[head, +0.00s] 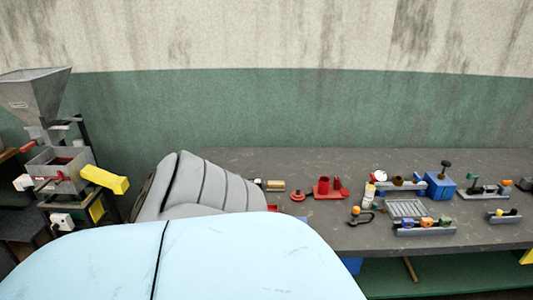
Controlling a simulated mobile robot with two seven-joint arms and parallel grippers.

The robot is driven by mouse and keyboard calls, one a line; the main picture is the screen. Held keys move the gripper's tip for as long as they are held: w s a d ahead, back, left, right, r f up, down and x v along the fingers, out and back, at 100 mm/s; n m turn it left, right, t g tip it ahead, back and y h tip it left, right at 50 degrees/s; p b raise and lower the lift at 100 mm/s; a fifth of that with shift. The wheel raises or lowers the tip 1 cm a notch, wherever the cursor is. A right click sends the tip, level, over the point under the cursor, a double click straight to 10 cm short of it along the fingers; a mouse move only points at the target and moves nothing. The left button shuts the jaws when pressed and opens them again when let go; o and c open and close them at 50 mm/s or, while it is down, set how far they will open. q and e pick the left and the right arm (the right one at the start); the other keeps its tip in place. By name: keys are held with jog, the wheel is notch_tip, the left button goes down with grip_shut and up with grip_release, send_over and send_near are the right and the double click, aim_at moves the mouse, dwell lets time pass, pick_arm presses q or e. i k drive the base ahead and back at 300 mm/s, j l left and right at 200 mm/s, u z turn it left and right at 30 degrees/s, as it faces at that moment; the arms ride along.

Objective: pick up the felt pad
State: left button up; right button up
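I cannot pick out the felt pad for certain. The items on the dark grey workbench (330,165) are small and far off, and none clearly reads as a pad. A small tan block (276,185) lies near the bench's left part, but I cannot tell what it is made of. Neither of my grippers shows in the head view. The large pale blue and grey shapes in the foreground hide the front left of the bench.
A machine with a grey hopper (37,92) stands at the left. Red parts (328,187), a blue block (439,186), a grey slatted plate (405,208) and a white bottle (369,195) sit on the bench. The bench's back strip is clear.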

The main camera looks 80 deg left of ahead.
aim_at(271, 185)
jog(key=u, duration=2.45)
